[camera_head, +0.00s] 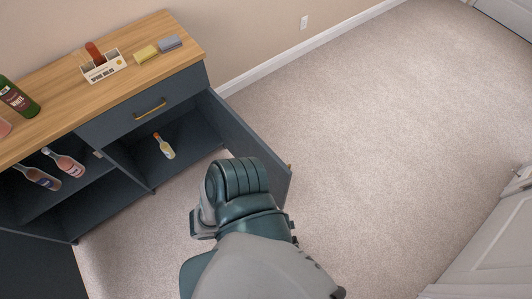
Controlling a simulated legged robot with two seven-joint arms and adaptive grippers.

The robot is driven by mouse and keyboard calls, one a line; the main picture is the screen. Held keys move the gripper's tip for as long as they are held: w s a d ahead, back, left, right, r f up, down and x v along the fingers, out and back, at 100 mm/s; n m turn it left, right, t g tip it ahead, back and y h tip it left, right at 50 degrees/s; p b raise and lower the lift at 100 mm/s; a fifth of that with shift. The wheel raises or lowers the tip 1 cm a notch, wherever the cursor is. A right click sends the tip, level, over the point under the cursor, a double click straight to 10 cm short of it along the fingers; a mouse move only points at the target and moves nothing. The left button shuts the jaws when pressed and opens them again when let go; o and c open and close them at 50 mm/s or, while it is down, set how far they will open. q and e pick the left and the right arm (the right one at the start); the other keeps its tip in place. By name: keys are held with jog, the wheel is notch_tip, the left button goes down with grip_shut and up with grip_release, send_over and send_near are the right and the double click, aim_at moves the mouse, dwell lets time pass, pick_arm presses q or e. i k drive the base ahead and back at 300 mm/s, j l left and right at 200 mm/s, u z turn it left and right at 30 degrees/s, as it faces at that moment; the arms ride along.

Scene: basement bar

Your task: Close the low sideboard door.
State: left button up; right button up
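The low sideboard (140,115) is dark blue-grey with a wooden top and stands at the left against the wall. Its right door (255,150) stands open, swung out from the right end of the cabinet. A dark panel (40,268) at the lower left looks like another open door. One arm of mine, apparently the right, reaches up from the bottom, its teal wrist in front of the right door's lower part. I cannot tell whether it touches the door. Its fingers cannot be made out. My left gripper is not in view.
A bottle (164,146) lies in the right compartment, and two bottles (64,162) (38,178) lie on the left shelf. A caddy (103,67), sponges (146,54) and a green bottle (18,98) are on top. Carpet (390,130) is clear to the right; a white door (495,250) stands lower right.

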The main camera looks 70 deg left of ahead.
aim_at(238, 139)
jog(key=i+u, duration=0.4)
jog(key=i+l+u, duration=0.1)
jog(key=i+u, duration=0.15)
jog(key=u, duration=0.15)
jog(key=i+l+u, duration=0.2)
jog(key=u, duration=0.2)
jog(key=i+u, duration=0.15)
jog(key=u, duration=0.25)
jog(key=i+l+u, duration=0.1)
jog(key=u, duration=0.3)
jog(key=i+l+u, duration=0.15)
jog(key=u, duration=0.3)
jog(key=i+l+u, duration=0.15)
jog(key=u, duration=0.25)
jog(key=i+l+u, duration=0.1)
jog(key=l+u, duration=0.15)
jog(key=u, duration=0.15)
